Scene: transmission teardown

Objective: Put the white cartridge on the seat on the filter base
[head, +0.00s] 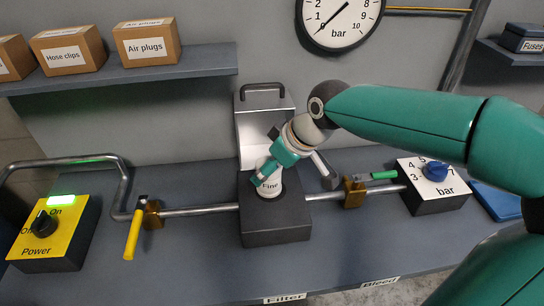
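The white cartridge (270,188), marked "Fine", is upright at the middle of the top of the dark filter base (276,232). Its lower end seems to meet the base; the seat under it is hidden, so I cannot tell whether it is fully seated. My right gripper (267,170) reaches down from the upper right, its teal parts at the cartridge's upper end and covering it. I cannot tell whether its fingers are closed on the cartridge. My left gripper is not in view.
A pale metal housing with a handle (262,118) stands behind the base. Pipes join the base on both sides, with a yellow-handled valve (133,234) left and a green-handled valve (378,176) right. A yellow power box (62,250) and a bar dial box (432,196) stand farther out.

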